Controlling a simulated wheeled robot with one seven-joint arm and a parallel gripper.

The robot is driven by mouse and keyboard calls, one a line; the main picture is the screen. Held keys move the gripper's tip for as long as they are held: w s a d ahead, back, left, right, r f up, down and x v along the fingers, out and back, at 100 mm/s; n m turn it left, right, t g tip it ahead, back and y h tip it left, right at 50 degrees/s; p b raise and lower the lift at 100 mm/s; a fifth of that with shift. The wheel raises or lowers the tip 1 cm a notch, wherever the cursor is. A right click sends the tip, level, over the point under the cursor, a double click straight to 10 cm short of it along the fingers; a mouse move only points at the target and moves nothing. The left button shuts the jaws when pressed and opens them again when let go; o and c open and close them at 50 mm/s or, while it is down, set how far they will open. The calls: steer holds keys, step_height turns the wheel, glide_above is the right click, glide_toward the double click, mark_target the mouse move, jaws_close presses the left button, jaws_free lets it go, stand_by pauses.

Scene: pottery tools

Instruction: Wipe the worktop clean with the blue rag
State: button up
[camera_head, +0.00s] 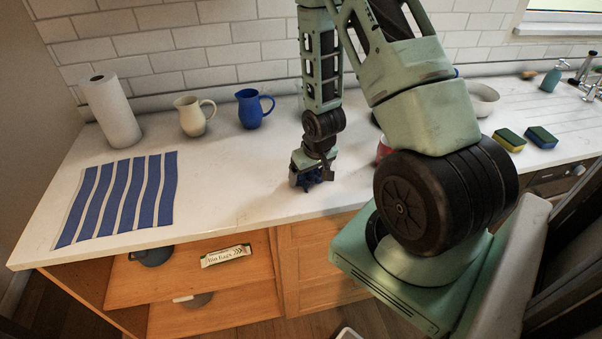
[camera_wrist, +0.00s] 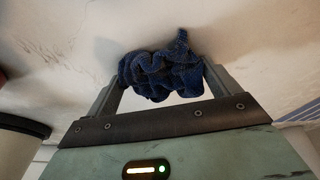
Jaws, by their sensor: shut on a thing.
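My gripper (camera_head: 312,178) is shut on a crumpled dark blue rag (camera_wrist: 160,72). In the wrist view the rag is bunched between the two fingers. In the head view the rag (camera_head: 303,181) shows as a dark blue bundle under the gripper, low over the worktop; I cannot tell whether it touches. The white worktop (camera_head: 232,172) runs along the tiled wall. In the wrist view the worktop (camera_wrist: 75,45) shows faint dark streaks and smudges at the upper left.
A paper towel roll (camera_head: 110,112), a cream jug (camera_head: 194,116) and a blue jug (camera_head: 253,108) stand at the back left. A striped cloth (camera_head: 121,199) lies at the front left. Sponges (camera_head: 509,139) lie at the right. A reddish object (camera_head: 383,149) is partly hidden behind my arm.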

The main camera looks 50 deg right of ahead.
steer(key=shift+s+d, duration=0.55)
steer(key=shift+d, duration=0.15)
steer(key=shift+s+d+p, duration=0.15)
steer(key=shift+s+d, duration=0.3)
steer(key=shift+d, duration=0.4)
steer(key=shift+s+d+p, duration=0.1)
steer(key=shift+s+d, duration=0.4)
steer(key=shift+d, duration=0.3)
steer(key=shift+s+d+p, duration=0.15)
steer(key=shift+s+d, duration=0.3)
steer(key=shift+d, duration=0.4)
steer(key=shift+w+a+b, duration=0.2)
steer(key=shift+w+a, duration=0.35)
steer(key=shift+a, duration=0.3)
steer(key=shift+w+a+b, duration=0.15)
steer(key=shift+w+a, duration=0.4)
steer(key=shift+a, duration=0.25)
steer(key=shift+w+a+b, duration=0.2)
steer(key=shift+w+a, duration=0.35)
steer(key=shift+a, duration=0.3)
steer(key=shift+s+d+p, duration=0.15)
steer(key=shift+s+d, duration=0.4)
steer(key=shift+d, duration=0.3)
steer(key=shift+s+d+p, duration=0.1)
steer(key=shift+s+d, duration=0.5)
steer(key=shift+d, duration=0.25)
steer(key=shift+s+d+p, duration=0.15)
steer(key=shift+s+d, duration=0.4)
steer(key=shift+d, duration=0.3)
